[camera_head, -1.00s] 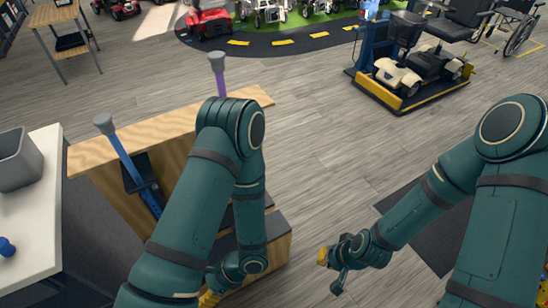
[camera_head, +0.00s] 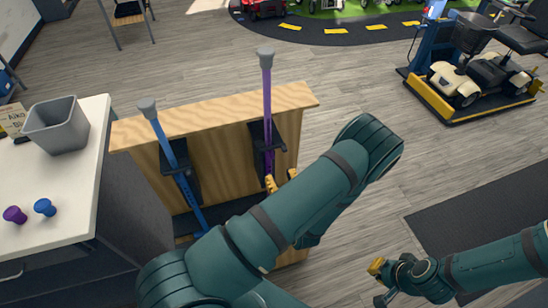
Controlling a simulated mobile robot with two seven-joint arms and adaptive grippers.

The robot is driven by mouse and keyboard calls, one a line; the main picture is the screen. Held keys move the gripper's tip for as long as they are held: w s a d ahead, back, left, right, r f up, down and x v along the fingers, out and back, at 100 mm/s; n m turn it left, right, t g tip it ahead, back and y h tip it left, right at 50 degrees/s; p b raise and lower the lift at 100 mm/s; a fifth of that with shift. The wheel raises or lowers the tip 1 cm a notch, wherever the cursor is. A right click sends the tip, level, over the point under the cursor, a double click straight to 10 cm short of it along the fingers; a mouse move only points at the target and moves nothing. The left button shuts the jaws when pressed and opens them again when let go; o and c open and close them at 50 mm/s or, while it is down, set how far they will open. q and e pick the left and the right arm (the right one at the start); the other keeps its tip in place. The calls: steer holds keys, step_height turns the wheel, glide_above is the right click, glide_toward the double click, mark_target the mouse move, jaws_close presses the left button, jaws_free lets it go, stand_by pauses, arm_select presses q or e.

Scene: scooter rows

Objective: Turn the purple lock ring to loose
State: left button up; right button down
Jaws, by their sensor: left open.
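A purple pole (camera_head: 267,105) with a grey top stands upright in a dark holder on the wooden stand (camera_head: 225,107). A blue pole (camera_head: 175,160) with a grey top leans in another holder to its left. I cannot make out the purple lock ring clearly; the lower purple pole is partly hidden by my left gripper and arm. My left gripper (camera_head: 281,181) is open, its yellow fingertips close beside the lower purple pole; I cannot tell if they touch it. My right gripper (camera_head: 379,282) is low at the right, away from the stand, its opening unclear.
A white-topped counter (camera_head: 75,180) at the left carries a grey bin (camera_head: 57,125), a purple knob (camera_head: 15,215) and a blue knob (camera_head: 45,207). A scooter (camera_head: 468,75) stands on a yellow-edged platform at the back right. The floor between is clear.

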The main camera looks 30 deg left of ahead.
mark_target(273, 159)
arm_select(q)
steer(key=x, duration=0.7)
steer(key=shift+w+a, duration=0.2)
steer(key=shift+a, duration=0.05)
jaws_close()
